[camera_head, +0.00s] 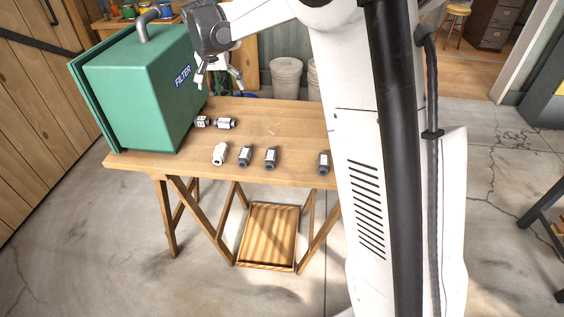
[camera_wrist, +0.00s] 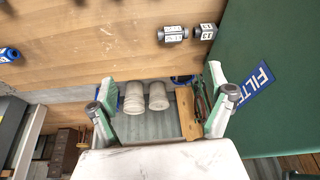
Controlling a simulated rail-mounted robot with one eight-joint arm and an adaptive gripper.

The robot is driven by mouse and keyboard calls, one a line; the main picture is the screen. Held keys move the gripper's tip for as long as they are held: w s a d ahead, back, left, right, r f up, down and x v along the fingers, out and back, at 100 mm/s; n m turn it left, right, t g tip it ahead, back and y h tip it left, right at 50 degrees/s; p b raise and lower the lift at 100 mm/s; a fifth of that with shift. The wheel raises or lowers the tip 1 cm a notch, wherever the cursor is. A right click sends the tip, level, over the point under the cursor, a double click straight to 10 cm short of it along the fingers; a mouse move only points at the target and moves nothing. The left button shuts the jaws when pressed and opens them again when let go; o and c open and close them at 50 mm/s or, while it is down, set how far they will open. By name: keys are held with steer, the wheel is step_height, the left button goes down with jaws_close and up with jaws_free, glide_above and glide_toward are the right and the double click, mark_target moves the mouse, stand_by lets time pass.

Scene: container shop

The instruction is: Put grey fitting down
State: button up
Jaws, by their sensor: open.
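Several small labelled fittings stand or lie on the wooden table (camera_head: 277,120). In the head view, a grey fitting (camera_head: 225,123) lies beside a darker fitting (camera_head: 203,121) near the green box. The same two show at the top of the wrist view, the grey one (camera_wrist: 173,34) and the dark one (camera_wrist: 206,31), with a small gap between them. A front row has a whitish fitting (camera_head: 220,153) and dark grey fittings (camera_head: 245,155), (camera_head: 271,157) and (camera_head: 323,162). My gripper (camera_head: 220,77) is open and empty above the table's back, its fingers (camera_wrist: 161,112) spread wide and apart from the fittings.
The green filter box (camera_head: 140,95) stands at the table's left end, close to my gripper. Grey buckets (camera_head: 286,77) stand behind the table. A wooden tray (camera_head: 268,236) lies beneath it. The table middle is clear. A blue-ended item (camera_wrist: 9,54) shows at the wrist view's left edge.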

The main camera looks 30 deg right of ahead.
steer(key=s+d+r+n+t+y, duration=0.1)
steer(key=s+r, duration=0.3)
steer(key=s, duration=0.7)
steer(key=s+d+r+n, duration=0.15)
steer(key=s+r, duration=0.25)
steer(key=s, duration=0.7)
steer(key=s+f+n+t, duration=0.1)
steer(key=s+f, duration=0.2)
steer(key=s, duration=0.7)
steer(key=s+a+f+n+y, duration=0.1)
steer(key=s+f, duration=0.3)
steer(key=s, duration=0.6)
steer(key=shift+s+n+t, duration=0.3)
steer(key=shift+n+t, duration=0.05)
steer(key=shift+t, duration=0.05)
